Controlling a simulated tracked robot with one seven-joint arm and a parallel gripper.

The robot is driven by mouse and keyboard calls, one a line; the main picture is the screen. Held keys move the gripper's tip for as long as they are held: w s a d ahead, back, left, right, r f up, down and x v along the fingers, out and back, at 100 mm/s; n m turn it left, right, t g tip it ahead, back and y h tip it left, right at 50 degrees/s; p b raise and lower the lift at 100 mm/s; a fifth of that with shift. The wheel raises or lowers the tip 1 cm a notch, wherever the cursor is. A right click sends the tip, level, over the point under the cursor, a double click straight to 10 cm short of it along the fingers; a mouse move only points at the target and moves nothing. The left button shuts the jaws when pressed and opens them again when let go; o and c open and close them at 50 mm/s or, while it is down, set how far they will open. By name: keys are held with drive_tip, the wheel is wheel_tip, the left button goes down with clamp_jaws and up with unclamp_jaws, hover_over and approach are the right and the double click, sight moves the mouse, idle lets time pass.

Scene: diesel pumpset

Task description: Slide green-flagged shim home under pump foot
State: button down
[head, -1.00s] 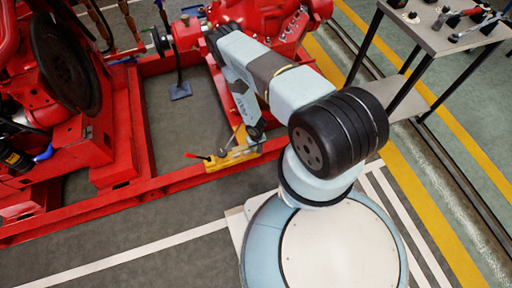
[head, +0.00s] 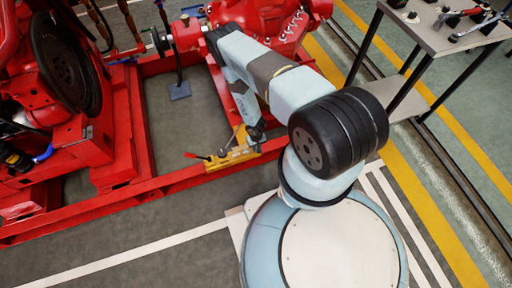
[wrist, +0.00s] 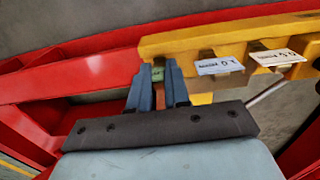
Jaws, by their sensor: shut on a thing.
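In the wrist view my gripper (wrist: 160,88) has its two blue-grey fingers on either side of a narrow piece with a green flag (wrist: 157,74), the green-flagged shim. It is at the left end of a yellow rack (wrist: 190,42). I cannot tell whether the shim still sits in a slot there. In the head view my gripper (head: 256,134) is just above the rack (head: 238,157), on the red frame's near rail. The red pump (head: 265,22) is at the top; its feet are mostly hidden by my arm.
Two white-labelled pieces, one (wrist: 218,66) and another (wrist: 278,57), sit in the rack to the right. A red-handled tool (head: 196,156) lies at the rack's left end. A tool table (head: 440,40) stands top right.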

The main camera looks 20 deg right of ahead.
drive_tip(key=shift+w+a, duration=0.1)
drive_tip(key=shift+w, duration=2.45)
drive_tip(key=c, duration=1.1)
unclamp_jaws()
drive_tip(key=shift+r, duration=0.1)
wheel_tip(320, 180, up, 14)
drive_tip(key=shift+f, duration=0.25)
